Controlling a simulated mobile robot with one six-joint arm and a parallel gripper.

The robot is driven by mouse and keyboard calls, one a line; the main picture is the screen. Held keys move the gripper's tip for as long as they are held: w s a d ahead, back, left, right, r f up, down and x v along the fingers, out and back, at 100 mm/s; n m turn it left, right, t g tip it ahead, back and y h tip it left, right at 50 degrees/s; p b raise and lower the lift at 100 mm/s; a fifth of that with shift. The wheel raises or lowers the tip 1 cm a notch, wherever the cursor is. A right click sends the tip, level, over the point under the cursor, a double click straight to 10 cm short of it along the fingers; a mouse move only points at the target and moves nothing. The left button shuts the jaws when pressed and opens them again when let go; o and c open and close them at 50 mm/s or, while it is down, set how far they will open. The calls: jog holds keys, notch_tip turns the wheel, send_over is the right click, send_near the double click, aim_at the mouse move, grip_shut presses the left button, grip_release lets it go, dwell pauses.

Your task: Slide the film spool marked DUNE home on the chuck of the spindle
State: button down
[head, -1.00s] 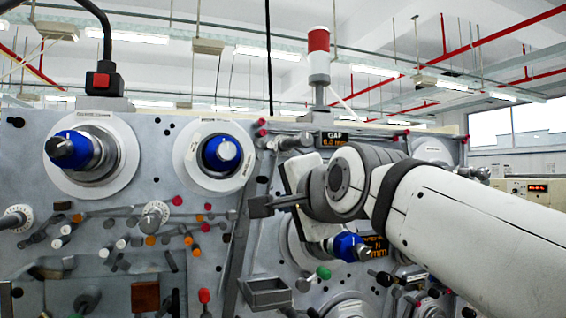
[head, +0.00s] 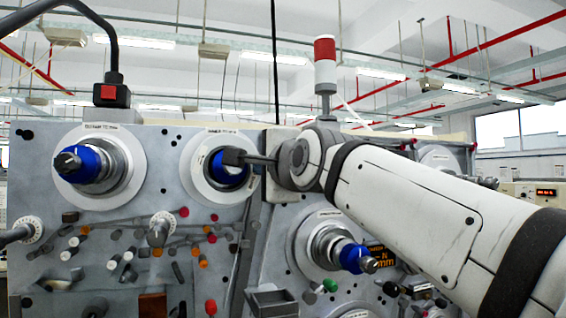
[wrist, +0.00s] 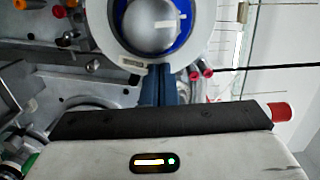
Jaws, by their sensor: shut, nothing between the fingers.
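A blue-ringed spindle (head: 226,176) with a white flange sits at the upper middle of the panel. In the wrist view its blue ring (wrist: 184,40) surrounds a silver, rounded centre (wrist: 150,20). A second blue-collared spindle (head: 88,163) projects at the upper left, and a third (head: 350,256) at the lower right. I cannot read the name DUNE on any of them.
Rollers and pegs, among them a red peg (head: 210,307), crowd the panel below the upper spindles. A grey open tray (head: 271,302) juts out at the lower middle. A red-and-white signal lamp (head: 325,62) stands above the panel.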

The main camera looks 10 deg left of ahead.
jog(key=shift+p+x, duration=0.55)
jog(key=shift+x, duration=1.15)
dwell(0.6)
jog(key=shift+d, duration=0.25)
jog(key=b+v, duration=0.1)
jog(key=v, duration=0.2)
jog(key=shift+s+a, duration=0.15)
jog(key=shift+s, duration=0.05)
